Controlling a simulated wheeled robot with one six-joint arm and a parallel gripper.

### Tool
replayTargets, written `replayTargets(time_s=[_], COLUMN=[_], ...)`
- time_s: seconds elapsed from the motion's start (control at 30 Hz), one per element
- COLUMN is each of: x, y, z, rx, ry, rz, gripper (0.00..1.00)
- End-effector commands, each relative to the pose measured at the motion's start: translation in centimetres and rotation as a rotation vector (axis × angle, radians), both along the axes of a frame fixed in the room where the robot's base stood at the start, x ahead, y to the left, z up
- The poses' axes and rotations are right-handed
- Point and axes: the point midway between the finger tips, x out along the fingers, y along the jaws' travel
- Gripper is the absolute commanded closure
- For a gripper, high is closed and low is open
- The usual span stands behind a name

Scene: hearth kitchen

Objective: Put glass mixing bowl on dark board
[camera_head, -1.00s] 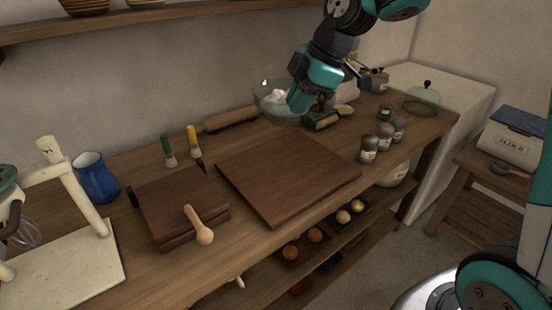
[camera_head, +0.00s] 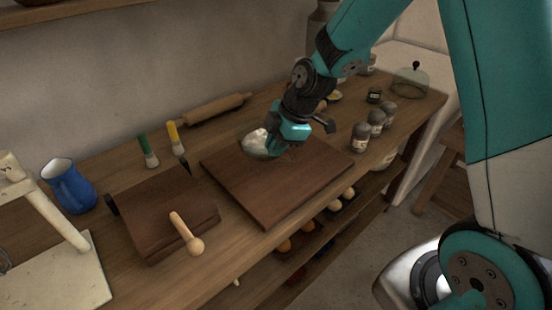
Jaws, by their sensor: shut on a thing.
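The glass mixing bowl (camera_head: 255,152) with white contents is by my gripper (camera_head: 277,148), over the back edge of the large dark board (camera_head: 275,190). My gripper is shut on the bowl, seemingly at its right side. The arm hides part of the bowl, and its clear wall is hard to make out. I cannot tell whether the bowl touches the board or hangs just above it. The board lies flat on the wooden bench, and its front part is bare.
A rolling pin (camera_head: 213,109) lies behind the board. Two brushes (camera_head: 149,152) and a blue jug (camera_head: 69,187) stand to the left. A smaller dark block (camera_head: 165,215) with a wooden tool (camera_head: 186,234) is left of the board. Several jars (camera_head: 361,137) stand at right.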

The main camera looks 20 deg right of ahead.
Motion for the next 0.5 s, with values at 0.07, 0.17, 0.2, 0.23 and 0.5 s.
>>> replayTargets(time_s=[0.07,0.17,0.2,0.23,0.5], x=[0.0,0.0,-0.1,-0.1,0.0], y=[0.0,-0.1,-0.1,-0.1,-0.2], z=[-0.7,-1.5,-2.1,-2.6,-4.8], rx=[0.000,0.000,-0.001,0.000,-0.001], ry=[-0.001,0.002,0.002,0.003,-0.002], rz=[-0.001,-0.001,-0.002,-0.002,-0.003], gripper=[1.00,1.00,1.00,1.00,1.00])
